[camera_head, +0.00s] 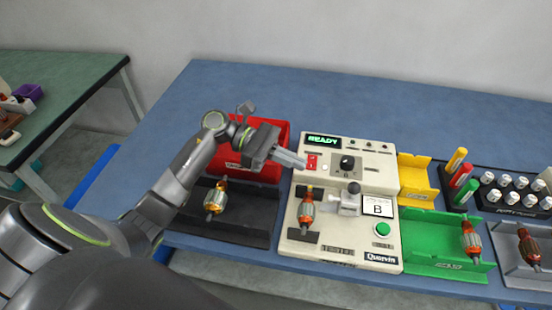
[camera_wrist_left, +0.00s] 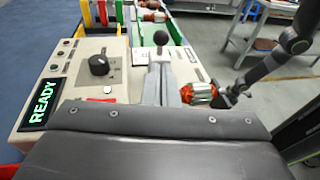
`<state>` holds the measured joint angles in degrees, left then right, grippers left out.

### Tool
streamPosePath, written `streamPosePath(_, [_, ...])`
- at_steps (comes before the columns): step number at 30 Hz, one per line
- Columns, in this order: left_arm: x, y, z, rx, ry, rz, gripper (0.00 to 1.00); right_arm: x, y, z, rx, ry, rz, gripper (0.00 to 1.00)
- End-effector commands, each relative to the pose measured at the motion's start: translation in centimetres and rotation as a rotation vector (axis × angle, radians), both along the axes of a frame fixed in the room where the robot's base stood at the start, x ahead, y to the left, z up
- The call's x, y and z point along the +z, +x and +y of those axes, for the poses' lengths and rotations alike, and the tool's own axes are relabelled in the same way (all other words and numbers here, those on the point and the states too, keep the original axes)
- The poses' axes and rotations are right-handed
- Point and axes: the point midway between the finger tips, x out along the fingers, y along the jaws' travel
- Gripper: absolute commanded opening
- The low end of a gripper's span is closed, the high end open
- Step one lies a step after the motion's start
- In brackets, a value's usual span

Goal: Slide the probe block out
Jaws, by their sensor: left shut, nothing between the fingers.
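The probe block (camera_head: 347,203) is a small light-grey metal block with a dark ball knob (camera_head: 354,187), on the cream tester (camera_head: 385,238). In the left wrist view the ball knob (camera_wrist_left: 161,38) stands above the block. An armature (camera_head: 306,215) with copper windings lies left of the block in the tester's cradle. My left gripper (camera_head: 303,164) is shut and empty above the tester's back left part, by the red switch (camera_head: 312,162), apart from the block. In the left wrist view my right arm (camera_wrist_left: 268,68) shows beyond the armature; its finger opening is unclear.
The display (camera_wrist_left: 41,103) reads READY. A red bin (camera_head: 265,133) and black tray (camera_head: 258,226) stand left of the tester. A yellow holder (camera_head: 418,178), a green tray (camera_head: 425,235) and a grey tray (camera_head: 507,270) stand right. The blue table behind is clear.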

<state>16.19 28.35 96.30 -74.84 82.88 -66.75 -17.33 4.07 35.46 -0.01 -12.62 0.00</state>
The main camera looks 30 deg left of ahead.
Motion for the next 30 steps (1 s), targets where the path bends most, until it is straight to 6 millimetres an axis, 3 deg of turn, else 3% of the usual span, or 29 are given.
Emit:
streamPosePath(3, [0.1, -0.1, 1.8, 0.002, 0.005, 0.000, 0.00, -0.8, 0.6, -0.6, 0.004, -0.008, -0.007, 0.48])
streamPosePath(9, [0.5, -0.3, 3.5, 0.001, 0.002, 0.001, 0.00, -1.2, 0.5, -1.0, 0.005, -0.013, -0.007, 0.48])
streamPosePath(30, [1.4, -0.3, 3.8, 0.000, 0.000, 0.001, 0.00, -0.7, 0.2, -0.4, 0.003, -0.005, -0.003, 0.48])
